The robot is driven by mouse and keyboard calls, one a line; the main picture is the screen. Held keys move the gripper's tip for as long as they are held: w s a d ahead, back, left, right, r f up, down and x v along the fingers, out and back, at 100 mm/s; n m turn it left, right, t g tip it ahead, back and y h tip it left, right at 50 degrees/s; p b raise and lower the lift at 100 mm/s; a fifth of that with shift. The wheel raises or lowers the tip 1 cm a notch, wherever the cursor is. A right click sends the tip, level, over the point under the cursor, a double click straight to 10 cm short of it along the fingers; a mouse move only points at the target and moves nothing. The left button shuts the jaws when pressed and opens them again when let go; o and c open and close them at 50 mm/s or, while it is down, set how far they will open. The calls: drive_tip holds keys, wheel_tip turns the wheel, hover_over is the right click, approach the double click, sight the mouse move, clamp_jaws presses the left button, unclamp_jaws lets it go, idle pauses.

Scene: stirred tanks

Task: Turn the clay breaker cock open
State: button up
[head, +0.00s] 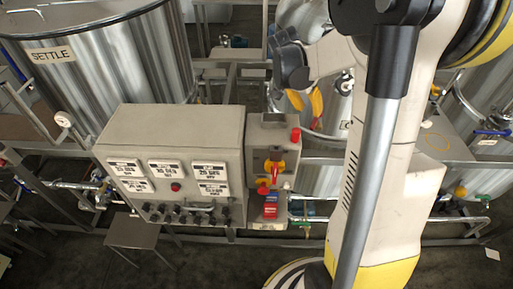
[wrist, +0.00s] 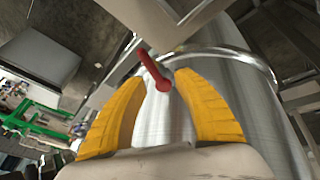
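My gripper (head: 305,100) has two yellow fingers, spread apart with nothing held between them. It hangs in front of a steel tank (head: 322,178) whose label, starting with "C", is mostly hidden by my arm. In the wrist view, a red lever with a rounded end (wrist: 154,71) shows between and just beyond the fingertips of my gripper (wrist: 161,76). It stands before the shiny tank wall (wrist: 170,125). I see no contact with the fingers. No label shows on the lever, so I cannot tell whether it is the clay breaker cock; in the head view it cannot be made out.
A tank marked SETTLE (head: 130,60) stands behind left. Green pipework (wrist: 40,130) and a curved metal pipe (wrist: 235,53) show in the wrist view.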

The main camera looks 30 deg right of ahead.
drive_tip(key=a+r, duration=0.2)
drive_tip(key=s+a+r+n+t, duration=0.1)
drive_tip(key=a+r, duration=0.1)
drive_tip(key=a, duration=0.1)
drive_tip(key=a+r+n, duration=0.1)
drive_tip(key=a+r, duration=0.1)
drive_tip(key=shift+s+a+r+y+b, duration=0.25)
drive_tip(key=shift+a+r+y+b, duration=0.05)
drive_tip(key=shift+a+b, duration=0.05)
drive_tip(key=s+a+n+t, duration=0.1)
drive_tip(key=a, duration=0.1)
drive_tip(key=s+a+n+t+b, duration=0.1)
drive_tip(key=a+n, duration=0.1)
drive_tip(key=a, duration=0.1)
drive_tip(key=s+a+n+y, duration=0.1)
drive_tip(key=a, duration=0.2)
drive_tip(key=shift+s+a+t+b, duration=0.15)
drive_tip(key=shift+s+t+b, duration=0.15)
drive_tip(key=shift+t+b, duration=0.1)
drive_tip(key=s+a+f+n+t+y+b, duration=0.2)
drive_tip(key=s+a+n, duration=0.3)
drive_tip(key=a, duration=0.4)
drive_tip(key=shift+s+f+n+t, duration=0.2)
drive_tip(key=shift+s+n+t, duration=0.1)
drive_tip(key=shift+s+t, duration=0.1)
drive_tip(key=shift+w, duration=0.1)
